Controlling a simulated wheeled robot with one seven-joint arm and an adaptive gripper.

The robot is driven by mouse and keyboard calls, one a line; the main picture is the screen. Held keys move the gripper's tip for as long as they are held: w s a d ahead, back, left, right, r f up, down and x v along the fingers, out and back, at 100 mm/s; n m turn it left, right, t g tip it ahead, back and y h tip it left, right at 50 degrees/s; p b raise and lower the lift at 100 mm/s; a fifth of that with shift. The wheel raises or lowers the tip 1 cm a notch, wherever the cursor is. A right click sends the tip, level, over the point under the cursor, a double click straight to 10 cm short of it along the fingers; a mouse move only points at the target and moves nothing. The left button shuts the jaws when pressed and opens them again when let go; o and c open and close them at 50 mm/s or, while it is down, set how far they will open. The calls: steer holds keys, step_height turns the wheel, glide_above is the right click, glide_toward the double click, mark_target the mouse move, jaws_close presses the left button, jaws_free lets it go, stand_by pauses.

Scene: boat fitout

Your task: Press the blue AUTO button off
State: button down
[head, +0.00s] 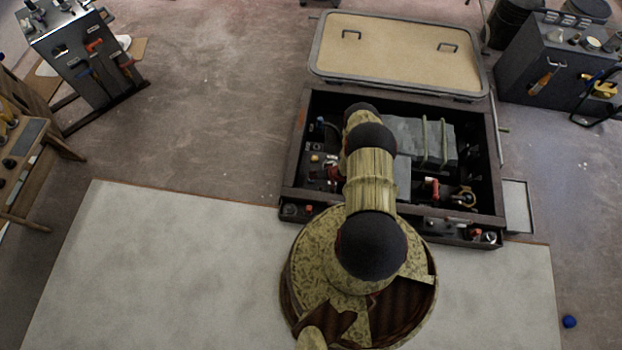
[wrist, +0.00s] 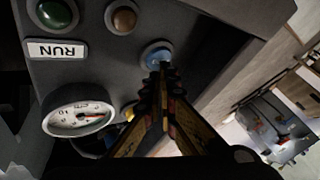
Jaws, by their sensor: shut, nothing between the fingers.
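A round blue button (wrist: 157,54) in a pale ring sits on a dark grey panel (wrist: 85,80) in the wrist view. My gripper (wrist: 164,70) is shut and empty, its fingertips close together at the lower edge of the blue button. The tips overlap part of the button, and I cannot tell whether they touch it. No AUTO label is readable. In the head view my arm hides the gripper, and I cannot make out the button there.
Near the button are a green button (wrist: 57,13), an orange-brown button (wrist: 123,18), a RUN label (wrist: 57,50) and a round gauge (wrist: 78,119). In the head view my arm reaches over a dark open box (head: 292,190) with a raised tan lid (head: 400,55).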

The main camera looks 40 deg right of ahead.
steer(key=shift+s+a, duration=0.15)
steer(key=shift+s, duration=0.05)
steer(key=shift+w+r+p, duration=0.1)
steer(key=shift+r+p, duration=1.7)
steer(key=shift+r, duration=1.2)
